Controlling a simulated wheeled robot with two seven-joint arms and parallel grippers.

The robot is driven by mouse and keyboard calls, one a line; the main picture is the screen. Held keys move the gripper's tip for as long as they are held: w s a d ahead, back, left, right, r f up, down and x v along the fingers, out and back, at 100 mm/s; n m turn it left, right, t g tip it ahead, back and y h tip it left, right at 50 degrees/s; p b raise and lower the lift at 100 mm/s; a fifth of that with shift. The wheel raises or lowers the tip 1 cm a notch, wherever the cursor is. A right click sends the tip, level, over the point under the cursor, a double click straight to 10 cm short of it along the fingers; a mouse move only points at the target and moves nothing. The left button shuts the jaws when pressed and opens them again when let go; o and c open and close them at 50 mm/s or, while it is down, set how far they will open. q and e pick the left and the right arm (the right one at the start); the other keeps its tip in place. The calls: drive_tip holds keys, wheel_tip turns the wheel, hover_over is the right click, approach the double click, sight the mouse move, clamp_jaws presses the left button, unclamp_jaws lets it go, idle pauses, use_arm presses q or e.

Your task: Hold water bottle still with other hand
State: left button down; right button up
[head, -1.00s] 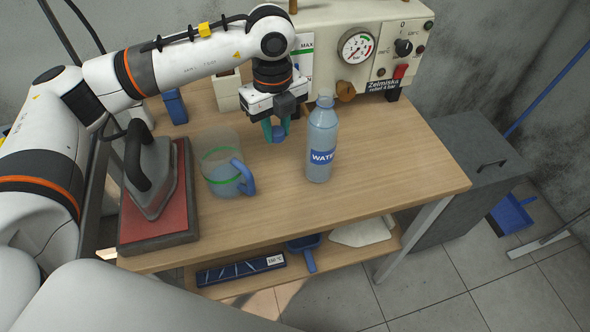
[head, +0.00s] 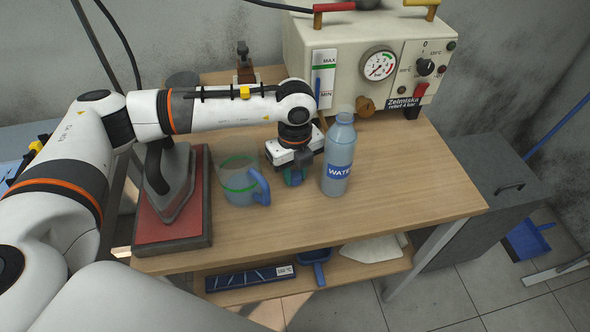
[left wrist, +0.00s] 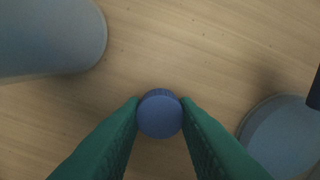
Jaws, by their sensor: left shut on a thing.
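The clear water bottle (head: 338,160) with a blue "WATER" label stands upright on the wooden table. Its neck is bare, with no cap on it. My left gripper (head: 295,180) is low over the table, just left of the bottle and apart from it. Its green fingers are shut on a small round blue cap (left wrist: 160,114), which shows between the fingertips in the left wrist view. In the head view the fingers mostly hide the cap. My right gripper is in neither view, and nothing holds the bottle.
A clear jug (head: 238,180) with a blue handle stands left of my left gripper. An iron (head: 172,190) rests on a red pad (head: 160,232) at the table's left. A beige machine (head: 345,70) with a gauge stands behind. The table's right front (head: 420,190) is clear.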

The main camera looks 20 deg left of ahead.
use_arm(q)
drive_tip(key=shift+f, duration=0.2)
drive_tip(key=c, duration=1.1)
unclamp_jaws()
